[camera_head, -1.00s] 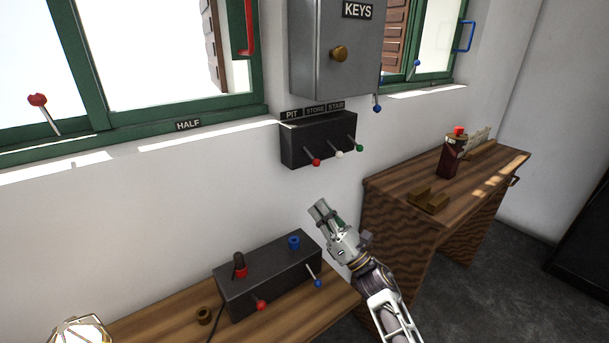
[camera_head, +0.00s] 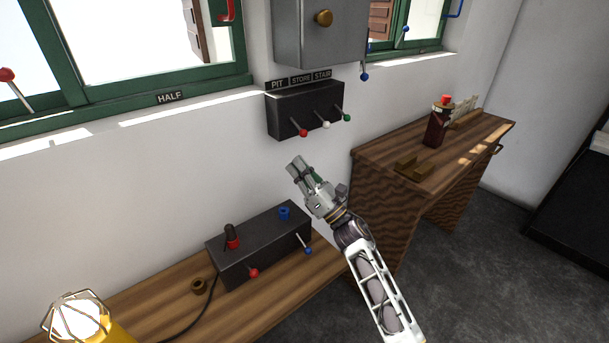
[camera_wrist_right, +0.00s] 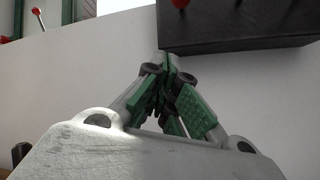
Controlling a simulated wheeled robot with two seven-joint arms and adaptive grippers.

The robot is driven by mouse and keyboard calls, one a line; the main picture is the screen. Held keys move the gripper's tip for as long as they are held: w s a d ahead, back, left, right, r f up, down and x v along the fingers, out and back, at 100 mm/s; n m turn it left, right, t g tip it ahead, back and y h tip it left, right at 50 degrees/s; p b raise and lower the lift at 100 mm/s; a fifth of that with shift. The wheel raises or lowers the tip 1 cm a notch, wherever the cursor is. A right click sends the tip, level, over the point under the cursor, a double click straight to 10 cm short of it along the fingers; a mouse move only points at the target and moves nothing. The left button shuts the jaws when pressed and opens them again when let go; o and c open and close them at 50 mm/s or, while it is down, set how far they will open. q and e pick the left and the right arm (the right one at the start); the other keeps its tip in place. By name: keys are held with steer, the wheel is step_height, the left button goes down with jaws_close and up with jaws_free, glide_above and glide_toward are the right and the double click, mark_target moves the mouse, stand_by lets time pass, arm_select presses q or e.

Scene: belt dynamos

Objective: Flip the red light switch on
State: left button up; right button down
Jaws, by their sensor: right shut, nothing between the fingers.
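The switch box (camera_head: 306,112) on the wall carries three levers under the labels PIT, STORE and STAIR. The red-knobbed lever (camera_head: 303,132) is at its left, under PIT, and points down and outward. A white-knobbed and a green-knobbed lever are beside it. My right gripper (camera_head: 294,165) is shut and empty, below the red lever and apart from it. In the right wrist view the shut fingers (camera_wrist_right: 165,70) point up toward the box's lower left edge, and the box's dark underside (camera_wrist_right: 235,28) shows. My left gripper is not in view.
A bench box (camera_head: 258,245) with red and blue levers stands below my right gripper. A caged lamp (camera_head: 78,318) is at the lower left. A grey KEYS cabinet (camera_head: 320,35) hangs above the switch box. A wooden desk (camera_head: 435,150) stands to the right.

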mark_target(280, 141)
steer(key=x, duration=0.3)
steer(key=p+x, duration=0.1)
steer(key=x, duration=0.1)
steer(key=shift+d+r, duration=0.3)
steer(key=shift+r, duration=0.05)
steer(key=shift+s+d+r, duration=0.25)
steer(key=shift+d+r, duration=0.2)
steer(key=shift+d, duration=0.15)
steer(key=shift+s+d+r+p, duration=0.2)
steer(key=shift+d+r+p, duration=0.15)
steer(key=shift+d, duration=0.2)
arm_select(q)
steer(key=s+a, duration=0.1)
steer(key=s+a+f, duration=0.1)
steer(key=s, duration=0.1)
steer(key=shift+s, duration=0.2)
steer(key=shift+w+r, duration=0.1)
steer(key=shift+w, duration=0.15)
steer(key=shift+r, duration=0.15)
